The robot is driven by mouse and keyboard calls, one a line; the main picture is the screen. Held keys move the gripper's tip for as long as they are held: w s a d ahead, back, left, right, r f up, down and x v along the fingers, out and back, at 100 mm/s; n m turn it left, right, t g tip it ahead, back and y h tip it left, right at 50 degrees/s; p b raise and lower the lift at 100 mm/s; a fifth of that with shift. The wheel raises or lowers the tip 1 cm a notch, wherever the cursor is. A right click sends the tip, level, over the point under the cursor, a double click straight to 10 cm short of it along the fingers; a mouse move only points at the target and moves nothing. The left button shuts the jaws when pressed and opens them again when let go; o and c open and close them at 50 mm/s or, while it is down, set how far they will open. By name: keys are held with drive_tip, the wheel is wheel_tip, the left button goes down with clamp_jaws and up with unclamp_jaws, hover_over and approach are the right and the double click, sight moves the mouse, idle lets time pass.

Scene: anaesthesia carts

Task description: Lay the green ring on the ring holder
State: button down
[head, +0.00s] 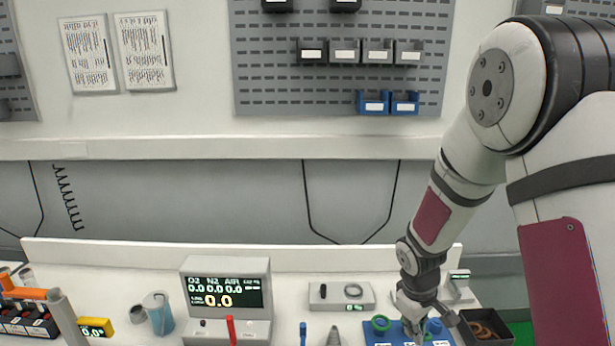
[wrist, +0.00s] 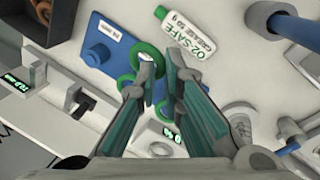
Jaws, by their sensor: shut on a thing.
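My gripper (head: 414,328) is low over the blue board (head: 373,341), at the right of the bench. In the wrist view its two fingers (wrist: 163,68) are closed in, and green (wrist: 145,51) shows at the left fingertip. I take this for the held green ring, partly hidden by the finger. Another green ring (head: 380,323) lies at the left of the board in the head view. The blue board (wrist: 112,22) bears a white label and a round blue knob (wrist: 97,54). I cannot tell which part is the ring holder.
A black bin (head: 487,327) stands right of the board. A grey box with a small display (head: 341,296) stands behind it, left of the gripper. A green and white O2 SAFE tube (wrist: 190,36) lies near the fingertips. A gas monitor (head: 226,295) stands further left.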

drive_tip(key=w+a+m+g, duration=0.1)
drive_tip(key=w+a+m, duration=0.3)
drive_tip(key=a+m, duration=0.1)
drive_tip(key=shift+w+r+m+h, duration=0.3)
drive_tip(key=shift+w+m, duration=0.1)
drive_tip(key=shift+m, duration=0.3)
drive_tip(key=shift+a, duration=0.1)
